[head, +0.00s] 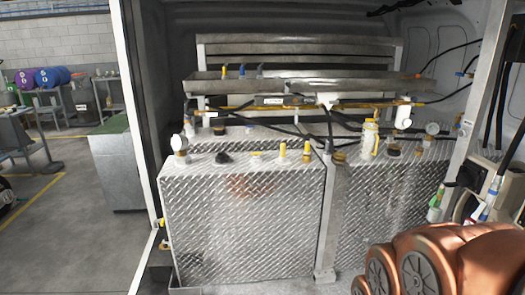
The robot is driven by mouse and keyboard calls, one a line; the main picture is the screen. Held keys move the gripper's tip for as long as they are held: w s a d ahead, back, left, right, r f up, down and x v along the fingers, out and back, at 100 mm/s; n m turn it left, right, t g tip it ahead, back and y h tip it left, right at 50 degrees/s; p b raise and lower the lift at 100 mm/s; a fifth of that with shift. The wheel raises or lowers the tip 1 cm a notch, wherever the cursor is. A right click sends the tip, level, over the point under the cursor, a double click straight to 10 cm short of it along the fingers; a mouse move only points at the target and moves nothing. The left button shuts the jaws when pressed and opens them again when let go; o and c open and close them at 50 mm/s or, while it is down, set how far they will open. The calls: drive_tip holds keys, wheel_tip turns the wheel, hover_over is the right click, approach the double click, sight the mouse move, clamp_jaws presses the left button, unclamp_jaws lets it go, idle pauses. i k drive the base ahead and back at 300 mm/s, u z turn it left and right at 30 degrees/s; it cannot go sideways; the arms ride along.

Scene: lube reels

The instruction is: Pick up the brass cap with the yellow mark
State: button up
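A tall yellow-topped fitting (283,150) and a second one with a brownish base (307,152) stand upright on the right part of the left diamond-plate tank's top. A low, flat yellowish piece (257,154) lies left of them. A brass-coloured cap (340,156) sits to the right of these, by the gap between the tanks. I cannot tell at this size which of these is the brass cap with the yellow mark. My gripper is not in view; copper-coloured links of my arm fill the lower right corner.
A yellow and white bottle (369,139) stands behind on the right. Hoses and a metal tray (215,84) cross behind. Open floor (85,235) lies left of the van.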

sight(337, 155)
drive_tip(key=i, duration=2.65)
drive_tip(key=z, duration=0.1)
